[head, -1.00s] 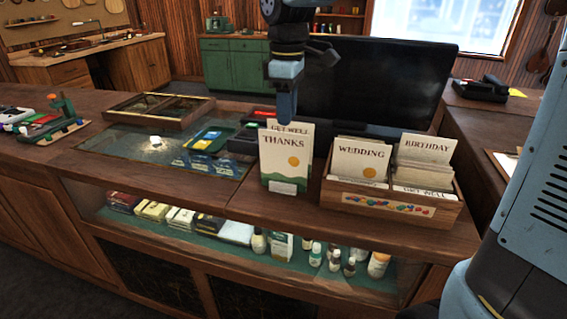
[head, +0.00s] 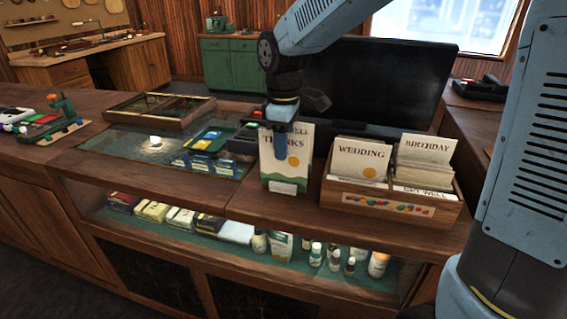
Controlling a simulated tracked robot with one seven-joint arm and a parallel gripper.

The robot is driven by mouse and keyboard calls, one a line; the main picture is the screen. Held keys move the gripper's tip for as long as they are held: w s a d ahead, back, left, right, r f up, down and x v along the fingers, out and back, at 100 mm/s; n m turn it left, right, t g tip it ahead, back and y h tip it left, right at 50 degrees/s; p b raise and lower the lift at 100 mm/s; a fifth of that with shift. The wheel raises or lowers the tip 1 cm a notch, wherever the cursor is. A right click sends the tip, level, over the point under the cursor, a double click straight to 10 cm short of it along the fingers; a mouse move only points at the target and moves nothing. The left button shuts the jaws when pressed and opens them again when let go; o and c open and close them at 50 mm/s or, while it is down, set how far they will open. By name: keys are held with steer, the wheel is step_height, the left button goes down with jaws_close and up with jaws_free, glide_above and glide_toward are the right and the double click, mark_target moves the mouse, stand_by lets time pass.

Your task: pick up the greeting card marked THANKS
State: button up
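The THANKS card (head: 271,171) is cream with an orange dot and a green lower edge. It stands upright on the wooden counter at centre, with a small white label at its foot. My gripper (head: 281,152) points down at the upper part of these cards and hides part of the lettering. One blue finger shows in front of the THANKS card. The other finger is not clearly visible, so I cannot tell whether the fingers are open or touch the card.
A wooden box (head: 388,207) of WEDDING (head: 360,157) and BIRTHDAY (head: 425,149) cards stands close on the right. A black screen (head: 375,85) rises behind. A glass-topped display (head: 135,142) and a wooden-framed case (head: 160,108) lie to the left.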

jaws_close()
steer(key=shift+r, duration=0.1)
stand_by(0.6)
